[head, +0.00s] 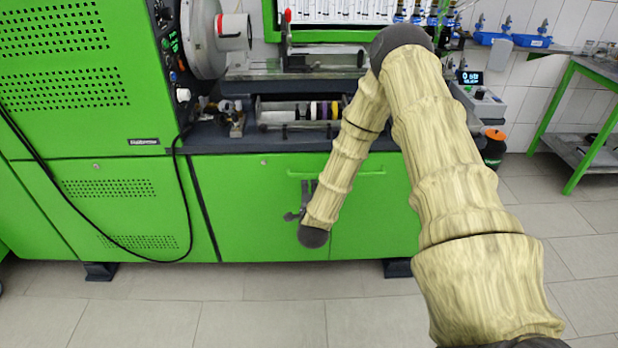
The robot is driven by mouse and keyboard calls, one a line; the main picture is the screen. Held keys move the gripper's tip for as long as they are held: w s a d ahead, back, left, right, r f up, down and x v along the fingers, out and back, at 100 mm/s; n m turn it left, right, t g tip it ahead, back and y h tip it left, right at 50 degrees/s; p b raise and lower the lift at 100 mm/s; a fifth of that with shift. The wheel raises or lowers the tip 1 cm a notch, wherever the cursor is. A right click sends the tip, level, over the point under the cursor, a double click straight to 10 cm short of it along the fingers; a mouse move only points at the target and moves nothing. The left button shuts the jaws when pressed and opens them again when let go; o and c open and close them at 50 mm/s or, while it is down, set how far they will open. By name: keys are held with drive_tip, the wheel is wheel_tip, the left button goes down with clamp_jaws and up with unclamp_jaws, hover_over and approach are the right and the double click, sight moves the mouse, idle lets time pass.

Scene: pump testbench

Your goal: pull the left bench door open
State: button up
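The left bench door (248,215) is a flat green panel in the lower front of the bench, just left of centre in the head view. It looks shut, flush with the bench front. A pale green handle strip (300,171) runs near its upper right edge, and a small round lock sits near its top. My gripper (297,203) is in front of the door's right part, below the handle strip. Only a few dark parts of it show beside my arm, which hides the rest. I cannot tell whether it touches the door or whether its fingers are open.
The right bench door (375,215) adjoins on the right, partly behind my arm. A green cabinet (75,75) with a hanging black cable (187,205) stands left. The tiled floor (250,310) before the bench is clear. A green side table (590,70) stands at far right.

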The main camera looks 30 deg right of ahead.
sight(309, 175)
drive_tip(key=p+x, duration=0.1)
drive_tip(key=x, duration=1)
drive_tip(key=shift+d+r, duration=0.15)
drive_tip(key=shift+r, duration=0.05)
drive_tip(key=shift+c, duration=0.2)
clamp_jaws()
